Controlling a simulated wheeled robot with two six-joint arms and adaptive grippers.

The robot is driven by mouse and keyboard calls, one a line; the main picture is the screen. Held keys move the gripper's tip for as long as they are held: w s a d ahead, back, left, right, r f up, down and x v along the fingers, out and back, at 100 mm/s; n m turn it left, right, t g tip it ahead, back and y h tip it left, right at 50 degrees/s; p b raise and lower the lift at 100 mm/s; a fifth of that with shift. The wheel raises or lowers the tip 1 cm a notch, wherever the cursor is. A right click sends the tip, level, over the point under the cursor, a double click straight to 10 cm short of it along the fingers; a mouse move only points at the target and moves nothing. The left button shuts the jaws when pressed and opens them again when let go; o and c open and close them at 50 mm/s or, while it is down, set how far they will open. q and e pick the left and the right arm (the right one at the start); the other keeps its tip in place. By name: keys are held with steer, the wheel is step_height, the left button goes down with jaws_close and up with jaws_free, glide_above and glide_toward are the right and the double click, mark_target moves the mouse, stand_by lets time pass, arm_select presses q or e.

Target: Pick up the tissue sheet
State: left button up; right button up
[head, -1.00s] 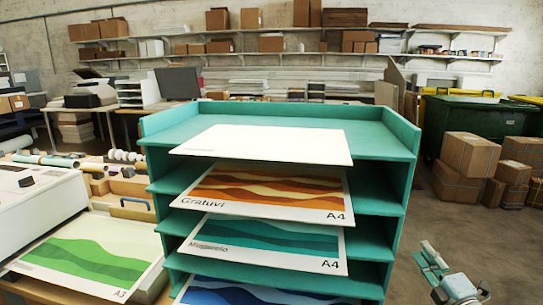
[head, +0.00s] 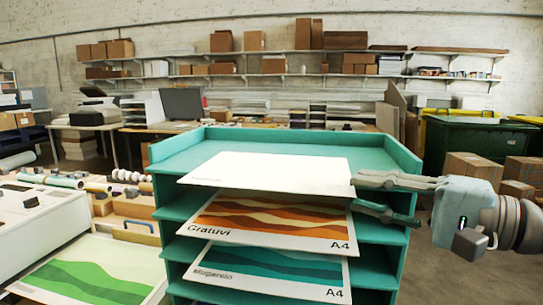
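My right gripper (head: 354,192) is at the sheet's right front corner, coming in from the right. Its two fingers are spread apart, one about level with the sheet and one below it. I cannot tell whether the upper finger touches the sheet. My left gripper is not in view.
Below, an orange Gratuvi A4 print (head: 270,220) and a teal Mugarelo A4 print (head: 265,270) stick out of lower slots. A green print (head: 90,270) lies at the lower left beside a white machine (head: 40,220). Cardboard boxes (head: 470,165) stand behind my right arm.

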steer(key=x, duration=0.2)
steer(key=p+x, duration=0.1)
steer(key=shift+a+r+p, duration=0.2)
steer(key=shift+a+p, duration=0.1)
steer(key=shift+a, duration=0.15)
steer(key=shift+w+a+f, duration=0.15)
steer(key=shift+w+f, duration=0.05)
steer(key=shift+w, duration=0.1)
steer(key=shift+s, duration=0.2)
jaws_close()
steer(key=shift+r, duration=0.1)
